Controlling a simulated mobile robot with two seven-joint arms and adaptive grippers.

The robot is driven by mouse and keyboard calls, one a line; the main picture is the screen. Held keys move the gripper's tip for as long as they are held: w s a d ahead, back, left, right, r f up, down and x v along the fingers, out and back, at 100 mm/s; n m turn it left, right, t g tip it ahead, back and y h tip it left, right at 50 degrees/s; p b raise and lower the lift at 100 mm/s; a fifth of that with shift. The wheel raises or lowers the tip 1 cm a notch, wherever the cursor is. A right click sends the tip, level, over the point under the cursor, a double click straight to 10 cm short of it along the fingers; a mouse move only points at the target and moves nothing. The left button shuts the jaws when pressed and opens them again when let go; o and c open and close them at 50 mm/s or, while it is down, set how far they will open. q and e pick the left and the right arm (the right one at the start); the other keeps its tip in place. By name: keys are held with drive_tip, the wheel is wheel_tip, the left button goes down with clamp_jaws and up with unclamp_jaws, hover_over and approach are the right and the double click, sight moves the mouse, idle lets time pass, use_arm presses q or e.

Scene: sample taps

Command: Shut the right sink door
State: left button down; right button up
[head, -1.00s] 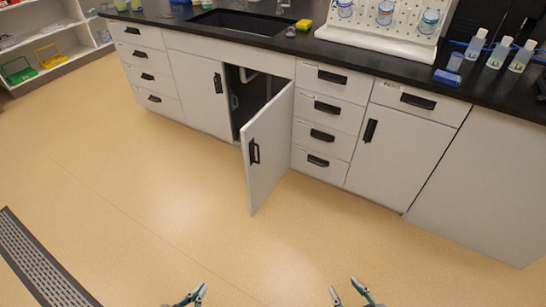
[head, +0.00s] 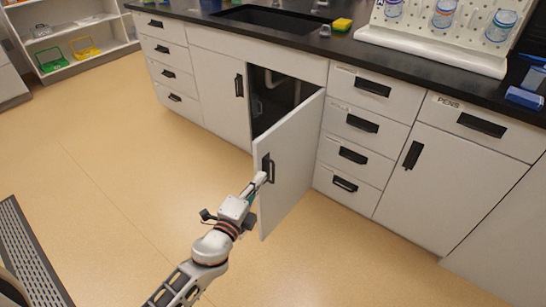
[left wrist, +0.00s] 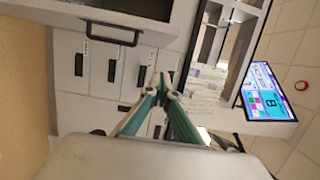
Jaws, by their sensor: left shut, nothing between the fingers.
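The right sink door (head: 291,160) is a light grey panel standing ajar under the sink, its free edge swung out toward me and its hinge side at the drawers. Its black handle (head: 268,167) is on the face near the free edge. My left gripper (head: 262,179) is shut and empty, its tips close to the handle and door face; I cannot tell whether they touch. In the left wrist view the shut teal fingers (left wrist: 163,86) point toward drawer fronts. My right gripper is not in view.
The dark sink cabinet opening (head: 268,95) shows pipes. The closed left door (head: 220,95) is beside it. A drawer stack (head: 360,130) stands right of the opening. The black counter (head: 340,50) holds a sponge (head: 342,25) and a bottle rack. The floor in front is clear.

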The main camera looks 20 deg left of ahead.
sight(262, 153)
use_arm(q)
drive_tip(key=w+a, duration=0.1)
drive_tip(key=w, duration=0.2)
drive_tip(key=w+a, duration=0.1)
drive_tip(key=w, duration=0.3)
drive_tip(key=w+a, duration=0.1)
drive_tip(key=w, duration=0.3)
drive_tip(key=shift+r, duration=0.15)
